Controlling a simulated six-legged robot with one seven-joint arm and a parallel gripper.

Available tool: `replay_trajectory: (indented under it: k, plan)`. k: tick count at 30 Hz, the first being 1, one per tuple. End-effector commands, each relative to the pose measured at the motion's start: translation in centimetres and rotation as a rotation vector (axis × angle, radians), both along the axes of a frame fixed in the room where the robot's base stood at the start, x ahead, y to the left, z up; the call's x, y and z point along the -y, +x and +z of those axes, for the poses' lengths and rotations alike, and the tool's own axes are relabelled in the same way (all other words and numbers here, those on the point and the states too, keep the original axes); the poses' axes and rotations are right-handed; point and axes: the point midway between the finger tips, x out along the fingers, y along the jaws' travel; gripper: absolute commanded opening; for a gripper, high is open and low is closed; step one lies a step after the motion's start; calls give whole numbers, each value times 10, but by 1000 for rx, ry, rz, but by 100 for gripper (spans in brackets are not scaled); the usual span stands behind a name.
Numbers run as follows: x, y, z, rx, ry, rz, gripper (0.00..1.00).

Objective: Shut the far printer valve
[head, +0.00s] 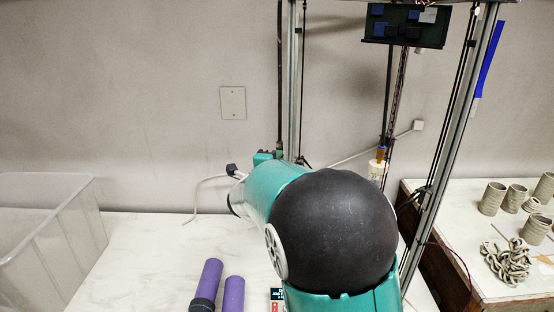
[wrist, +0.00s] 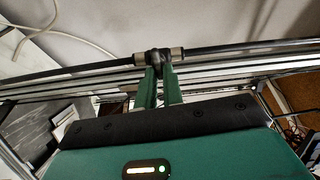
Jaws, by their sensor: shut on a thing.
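In the wrist view, a black printer valve (wrist: 155,57) sits in line on a black hose, between two pale metal fittings. My gripper (wrist: 160,74) reaches it with two green fingers, close together and shut on the valve's small handle. The fingers hide most of the handle, so its exact angle is hard to tell. In the head view, my own teal arm with its large black joint fills the lower middle and hides the valve and fingertips.
A metal printer post (head: 293,80) with a dark hose (head: 280,80) rises behind my arm. Another post (head: 455,130) leans at right. A clear bin (head: 75,225) stands at left; purple cylinders (head: 232,295) lie in front. Clay pots (head: 492,198) stand on the right table.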

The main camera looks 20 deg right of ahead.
Motion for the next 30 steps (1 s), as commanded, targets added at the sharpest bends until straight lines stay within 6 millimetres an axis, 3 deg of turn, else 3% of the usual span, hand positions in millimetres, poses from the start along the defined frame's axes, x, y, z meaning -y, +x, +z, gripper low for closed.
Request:
replay_trajectory:
  k: [22, 24, 26, 30]
  plan:
    - [-1, 0, -2, 71, 77, 2, 0]
    - [-1, 0, -2, 71, 77, 2, 20]
    - [-1, 0, -2, 70, 77, 2, 30]
    - [-1, 0, -1, 70, 77, 1, 30]
